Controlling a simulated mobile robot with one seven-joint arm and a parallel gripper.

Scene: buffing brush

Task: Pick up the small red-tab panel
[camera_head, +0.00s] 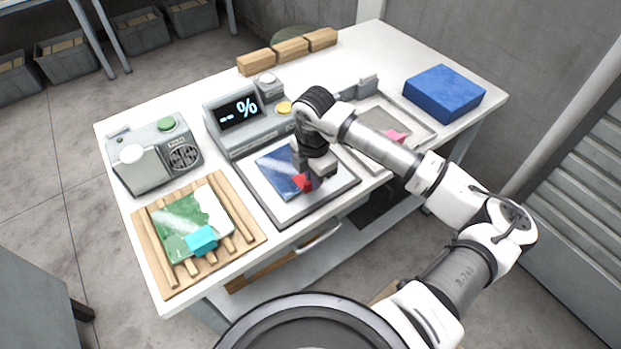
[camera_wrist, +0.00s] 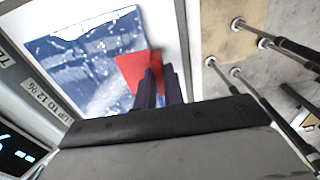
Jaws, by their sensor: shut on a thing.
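The small red-tab panel is a blue panel (camera_head: 276,172) with pale streaks and a red tab (camera_head: 306,182). It lies on a white tray plate with a dark rim (camera_head: 268,208) in front of the display machine. In the wrist view the blue panel (camera_wrist: 85,62) carries white specks, and the red tab (camera_wrist: 133,68) is at its edge. My gripper (camera_head: 308,183) points down over the tray. Its two dark fingers (camera_wrist: 160,85) are shut on the red tab. I cannot tell whether the panel is lifted off the tray.
A green panel with a cyan tab (camera_head: 201,240) lies on a wooden rack at the left. A grey panel with a pink tab (camera_head: 394,136) is in a tray to the right. A display machine (camera_head: 240,118), a blue box (camera_head: 444,92) and wooden blocks (camera_head: 290,50) stand behind.

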